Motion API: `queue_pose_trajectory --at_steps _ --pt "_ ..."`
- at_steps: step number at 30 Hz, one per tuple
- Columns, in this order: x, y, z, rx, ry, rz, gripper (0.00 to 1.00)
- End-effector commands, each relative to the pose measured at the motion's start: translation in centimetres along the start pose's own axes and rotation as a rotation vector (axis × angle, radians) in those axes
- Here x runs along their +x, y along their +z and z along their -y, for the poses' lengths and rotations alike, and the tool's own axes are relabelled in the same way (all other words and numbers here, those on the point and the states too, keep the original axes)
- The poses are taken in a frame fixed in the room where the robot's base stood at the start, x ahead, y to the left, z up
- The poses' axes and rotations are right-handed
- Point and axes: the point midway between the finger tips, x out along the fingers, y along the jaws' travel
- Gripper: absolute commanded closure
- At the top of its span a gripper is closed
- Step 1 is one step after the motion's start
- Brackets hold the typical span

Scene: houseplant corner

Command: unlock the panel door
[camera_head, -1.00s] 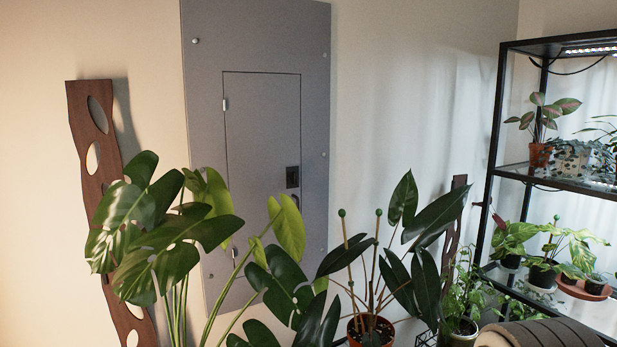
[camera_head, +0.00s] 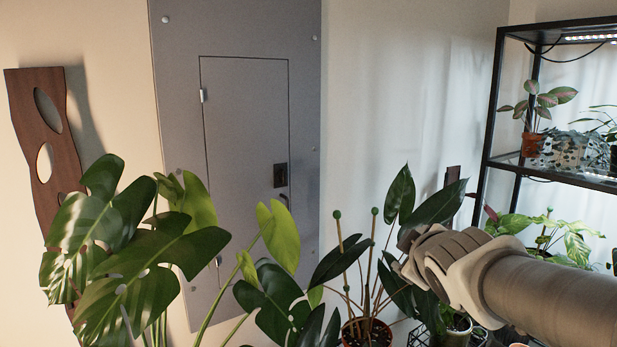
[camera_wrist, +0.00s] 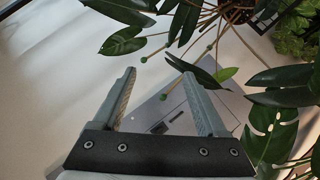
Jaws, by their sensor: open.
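The grey panel door (camera_head: 240,130) is set in a larger grey metal panel (camera_head: 305,100) on the back wall and looks closed. A dark latch plate (camera_head: 280,175) sits at the door's right edge, with a small handle just below it. In the wrist view the panel (camera_wrist: 165,115) shows tilted beyond the fingers, with the dark latch (camera_wrist: 176,116) small between them. My gripper (camera_wrist: 160,85) is open and empty, apart from the panel. In the head view my arm comes in from the lower right; the fingers cannot be made out there.
A large-leaved plant (camera_head: 130,240) stands in front of the panel's lower left. A staked potted plant (camera_head: 365,330) stands between my arm and the panel. A black shelf (camera_head: 490,110) with plants is at right. A wavy wooden board (camera_head: 45,130) leans at left.

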Motion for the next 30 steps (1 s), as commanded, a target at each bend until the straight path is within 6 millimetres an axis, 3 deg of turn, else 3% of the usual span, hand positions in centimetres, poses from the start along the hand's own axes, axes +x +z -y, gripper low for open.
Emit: queue_pose_trajectory --at_steps 6,12,16,22,30 --pt "3.7 -7.0 -1.6 -0.359 0.088 -0.305 0.25" --pt "4.5 -12.2 -0.6 -0.599 0.157 -0.59 0.25" --pt "4.3 -14.0 0.2 -0.68 0.19 -0.716 0.25" --pt "4.2 -15.1 0.7 -0.717 0.21 -0.787 0.25" --pt "6.9 -18.0 1.0 -0.715 0.209 -0.789 0.25"
